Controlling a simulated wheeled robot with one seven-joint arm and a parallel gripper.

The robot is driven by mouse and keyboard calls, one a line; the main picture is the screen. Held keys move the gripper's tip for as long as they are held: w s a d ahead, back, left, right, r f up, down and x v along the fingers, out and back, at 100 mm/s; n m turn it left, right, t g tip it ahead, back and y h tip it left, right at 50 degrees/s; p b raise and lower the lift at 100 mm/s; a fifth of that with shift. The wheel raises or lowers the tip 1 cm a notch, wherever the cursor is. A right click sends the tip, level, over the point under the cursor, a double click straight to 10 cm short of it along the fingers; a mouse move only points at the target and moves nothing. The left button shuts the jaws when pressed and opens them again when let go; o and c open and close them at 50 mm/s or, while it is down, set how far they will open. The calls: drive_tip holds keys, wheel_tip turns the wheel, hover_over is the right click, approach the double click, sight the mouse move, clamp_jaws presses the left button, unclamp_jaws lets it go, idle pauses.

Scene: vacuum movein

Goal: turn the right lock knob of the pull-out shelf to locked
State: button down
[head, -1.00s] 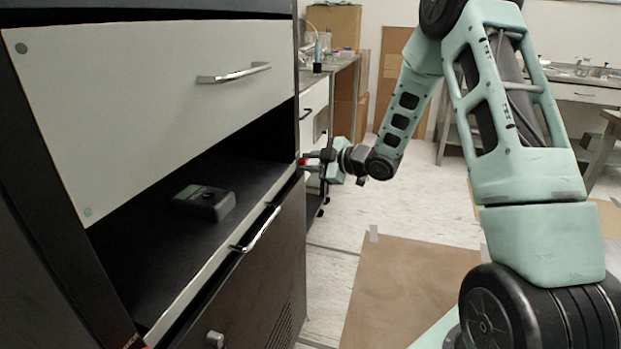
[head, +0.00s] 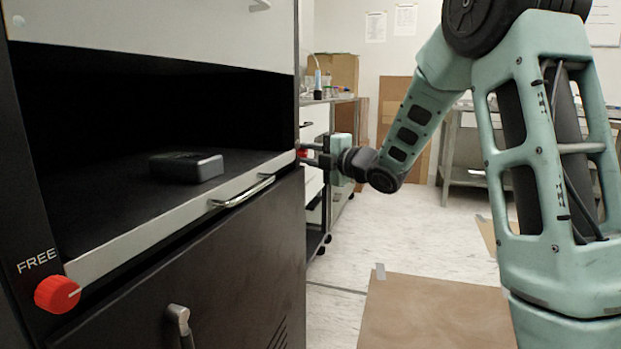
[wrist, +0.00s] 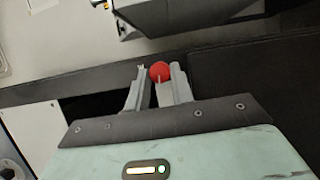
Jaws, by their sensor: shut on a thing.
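The right lock knob (wrist: 159,71) is red and round, with a pale mark on its face, in the wrist view. In the head view it shows as a small red spot (head: 302,153) at the right end of the shelf front. My gripper (head: 312,157) reaches it from the right and is shut on it; the fingers (wrist: 160,85) stand on either side of the knob in the wrist view. The pull-out shelf (head: 165,234) has a light front edge and a metal handle. The right knob's label and exact angle cannot be read.
A red left knob (head: 57,294) sits under the word FREE. A dark box-shaped device (head: 186,167) lies on the shelf. A lower door with a handle (head: 180,322) is below. A bench (head: 345,100) stands behind; the floor (head: 345,245) right of the cabinet is mostly clear.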

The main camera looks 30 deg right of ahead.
drive_tip(key=n+b, duration=0.1)
drive_tip(key=b, duration=0.1)
drive_tip(key=shift+f+b, duration=0.35)
drive_tip(key=shift+n+b, duration=0.35)
drive_tip(key=shift+n, duration=0.05)
drive_tip(key=shift+r, duration=0.2)
drive_tip(key=c, duration=1.2)
unclamp_jaws()
drive_tip(key=f+p+v, duration=0.1)
drive_tip(key=p+v, duration=0.2)
drive_tip(key=v, duration=1.4)
drive_tip(key=shift+s+d+t, duration=0.15)
drive_tip(key=shift+s+t, duration=0.05)
drive_tip(key=shift+t, duration=0.1)
